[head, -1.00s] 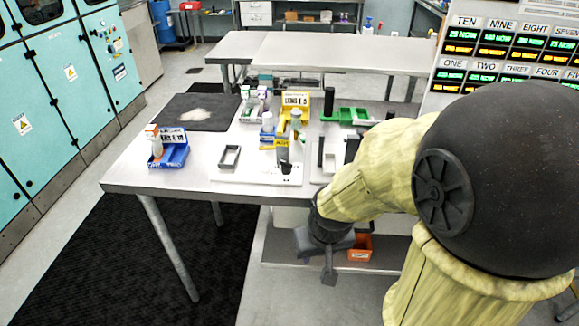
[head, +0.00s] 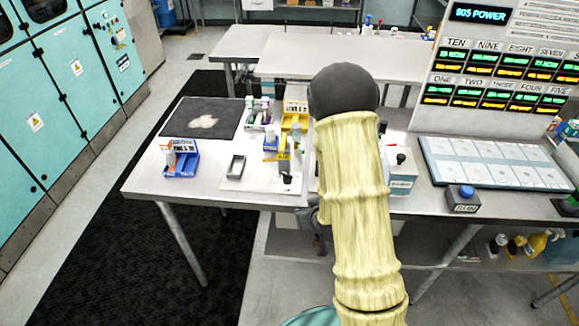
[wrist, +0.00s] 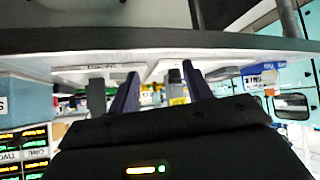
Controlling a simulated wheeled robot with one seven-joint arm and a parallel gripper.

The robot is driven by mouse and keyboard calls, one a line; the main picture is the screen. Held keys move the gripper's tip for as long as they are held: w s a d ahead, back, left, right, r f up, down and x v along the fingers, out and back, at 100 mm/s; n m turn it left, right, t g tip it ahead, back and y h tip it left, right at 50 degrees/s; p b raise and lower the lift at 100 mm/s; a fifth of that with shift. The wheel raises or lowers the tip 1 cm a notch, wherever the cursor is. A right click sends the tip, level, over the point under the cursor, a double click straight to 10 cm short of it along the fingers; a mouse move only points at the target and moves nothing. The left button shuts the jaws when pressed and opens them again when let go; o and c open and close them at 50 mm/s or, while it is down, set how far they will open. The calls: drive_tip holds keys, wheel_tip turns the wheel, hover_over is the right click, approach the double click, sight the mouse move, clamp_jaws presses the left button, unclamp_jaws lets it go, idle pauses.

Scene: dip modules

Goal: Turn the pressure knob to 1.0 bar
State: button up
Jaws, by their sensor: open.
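No knob in view carries a readable pressure label. A black knob (head: 401,158) stands on a pale box (head: 401,185) just right of my arm, and another small black knob-like part (head: 287,178) sits on a white board on the table. I cannot tell which is the pressure knob. My gripper (head: 318,216) is at the table's front edge, mostly hidden behind my arm. In the wrist view my gripper (wrist: 160,88) is open, its two dark fingers apart with nothing between them. The wrist picture looks upside down.
The metal table (head: 215,188) holds a blue bin (head: 180,160), a small grey tray (head: 236,167) and a yellow bin (head: 295,120). At right are a sloped panel (head: 495,163), a box with a blue button (head: 465,197) and a display board (head: 500,75). Floor in front is clear.

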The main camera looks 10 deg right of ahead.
drive_tip(key=r+t+p, duration=0.1)
drive_tip(key=p, duration=0.1)
drive_tip(key=r+t+y+p, duration=0.1)
drive_tip(key=p, duration=0.2)
drive_tip(key=r+t+p, duration=0.1)
drive_tip(key=r+p, duration=0.1)
drive_tip(key=shift+s+a+t, duration=0.1)
drive_tip(key=shift+s+t, duration=0.2)
drive_tip(key=shift+s, duration=0.05)
drive_tip(key=shift+s+a+r+n+y, duration=0.1)
drive_tip(key=shift+a+n+y, duration=0.05)
drive_tip(key=shift+n+y, duration=0.2)
drive_tip(key=b, duration=0.2)
approach(289, 179)
drive_tip(key=x, duration=0.9)
